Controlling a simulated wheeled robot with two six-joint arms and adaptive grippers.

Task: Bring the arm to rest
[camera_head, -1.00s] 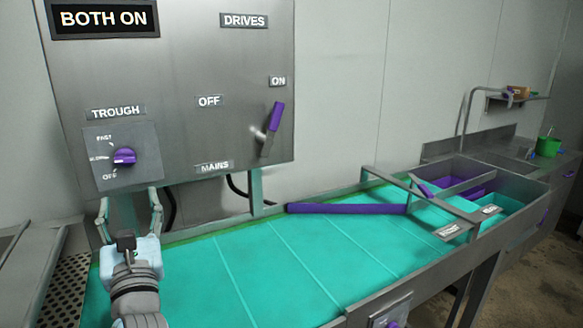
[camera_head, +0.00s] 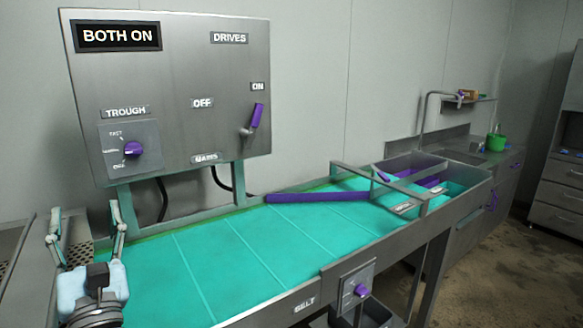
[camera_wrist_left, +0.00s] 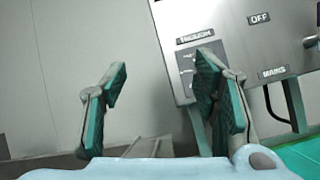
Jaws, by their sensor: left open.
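My left gripper (camera_head: 86,232) is at the lower left of the head view, open and empty, above the left end of the teal belt (camera_head: 250,240). In the left wrist view its two fingers (camera_wrist_left: 158,95) stand wide apart with only wall and part of the panel behind them. The grey control panel (camera_head: 185,60) stands behind the belt, clear of the gripper. Its purple trough knob (camera_head: 133,149) and purple-handled drives lever (camera_head: 256,116) show, the lever tilted up towards ON. The display (camera_head: 118,37) reads BOTH ON. My right gripper is not in view.
A purple bar (camera_head: 318,196) lies across the belt. Divided bins (camera_head: 440,187) sit at its right end. A belt control box with a purple knob (camera_head: 361,290) is on the front rail. A green cup (camera_head: 495,142) stands by the sink. Open floor shows at the right.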

